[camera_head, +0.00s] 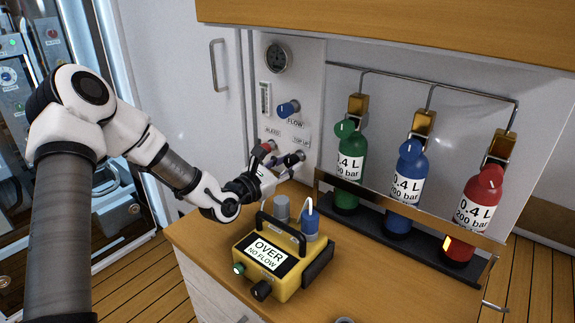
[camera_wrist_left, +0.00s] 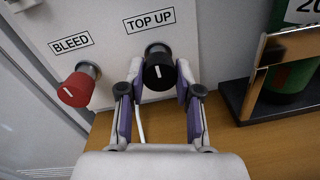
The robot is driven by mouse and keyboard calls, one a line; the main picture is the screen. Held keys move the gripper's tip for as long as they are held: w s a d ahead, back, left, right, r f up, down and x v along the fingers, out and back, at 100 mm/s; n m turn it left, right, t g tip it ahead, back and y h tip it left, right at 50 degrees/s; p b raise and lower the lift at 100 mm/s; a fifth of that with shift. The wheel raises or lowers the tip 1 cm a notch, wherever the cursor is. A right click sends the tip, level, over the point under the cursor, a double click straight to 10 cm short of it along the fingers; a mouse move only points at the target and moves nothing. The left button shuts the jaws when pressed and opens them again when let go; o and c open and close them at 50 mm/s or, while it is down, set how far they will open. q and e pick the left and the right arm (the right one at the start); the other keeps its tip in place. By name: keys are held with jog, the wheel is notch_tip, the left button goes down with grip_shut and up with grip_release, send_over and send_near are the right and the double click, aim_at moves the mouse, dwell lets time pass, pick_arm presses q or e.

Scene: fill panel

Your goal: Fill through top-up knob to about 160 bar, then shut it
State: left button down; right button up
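The black top-up knob (camera_head: 297,157) is on the white panel (camera_head: 309,81) under its TOP UP label. In the left wrist view the knob (camera_wrist_left: 159,72) has a white mark pointing roughly upright. My left gripper (camera_head: 281,168) is at the knob; in the wrist view its fingers (camera_wrist_left: 159,79) stand apart, one on each side of it. Narrow gaps seem to show, so firm contact is not clear. The red bleed knob (camera_wrist_left: 76,89) is just left. The round gauge (camera_head: 276,59) is at the panel top; its needle is too small to read. My right gripper is out of view.
A yellow meter (camera_head: 285,284) reading "OVER NO FLOW" stands on the wooden counter (camera_head: 200,237) below my gripper. Green (camera_head: 350,154), blue (camera_head: 407,181) and red (camera_head: 478,205) bottles stand in a rack at right. A blue flow knob (camera_head: 288,109) sits above.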

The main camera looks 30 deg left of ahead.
pick_arm(q)
jog(key=shift+n, duration=0.4)
jog(key=n, duration=0.3)
jog(key=shift+f+n+b, duration=0.1)
jog(key=shift+n+b, duration=0.2)
jog(key=shift+b, duration=0.05)
jog(key=n, duration=0.3)
jog(key=shift+d+n+b, duration=0.1)
jog(key=shift+n+b, duration=0.2)
jog(key=shift+b, duration=0.05)
jog(key=n, duration=0.3)
jog(key=shift+n+y+b, duration=0.3)
jog(key=shift+n+b, duration=0.1)
jog(key=shift+n+t, duration=0.4)
jog(key=shift+n, duration=1.3)
jog(key=shift+n+b, duration=0.3)
